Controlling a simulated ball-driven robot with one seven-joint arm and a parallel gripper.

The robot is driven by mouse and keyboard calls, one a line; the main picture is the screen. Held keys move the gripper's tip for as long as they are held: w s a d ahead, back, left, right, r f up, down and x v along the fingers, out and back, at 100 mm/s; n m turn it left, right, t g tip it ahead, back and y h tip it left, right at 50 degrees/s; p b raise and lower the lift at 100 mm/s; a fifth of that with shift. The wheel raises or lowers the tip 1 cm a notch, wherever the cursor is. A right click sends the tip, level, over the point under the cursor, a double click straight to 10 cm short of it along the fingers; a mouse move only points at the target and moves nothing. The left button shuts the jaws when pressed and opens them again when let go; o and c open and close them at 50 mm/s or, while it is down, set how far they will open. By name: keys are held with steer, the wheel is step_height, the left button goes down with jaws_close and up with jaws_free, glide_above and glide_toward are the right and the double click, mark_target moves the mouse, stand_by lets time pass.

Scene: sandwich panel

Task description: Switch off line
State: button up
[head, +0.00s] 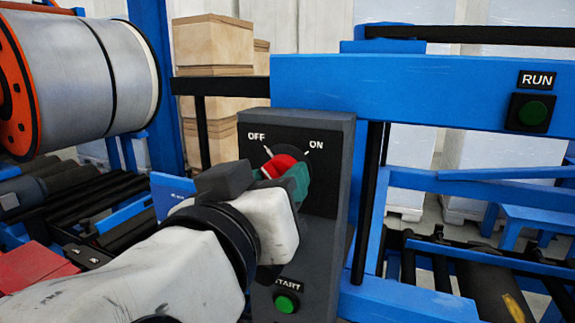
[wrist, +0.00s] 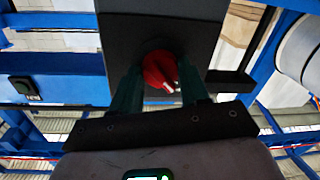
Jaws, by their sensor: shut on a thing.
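The red rotary knob (head: 281,165) sits on the dark switch box (head: 338,170), below the labels OFF at upper left and ON at upper right. My gripper (head: 283,175) reaches it from the front, with its teal fingers on either side of the knob, shut on it. In the wrist view, the knob (wrist: 160,68) lies between the two fingers (wrist: 160,92), with a white mark on its lower right edge. The knob's exact pointing direction is hard to tell in the head view, as the gripper partly covers it.
A green START button (head: 286,304) is low on the box, its label partly covered by my arm. A green RUN lamp (head: 533,112) is on the blue frame (head: 440,90) at right. A large grey spool (head: 100,75) and cardboard boxes (head: 214,45) stand at left and behind.

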steer(key=shift+n, duration=0.4)
steer(key=o, duration=1.1)
steer(key=shift+c, duration=0.2)
steer(key=b+v, duration=0.2)
steer(key=v, duration=0.9)
steer(key=shift+a, duration=0.1)
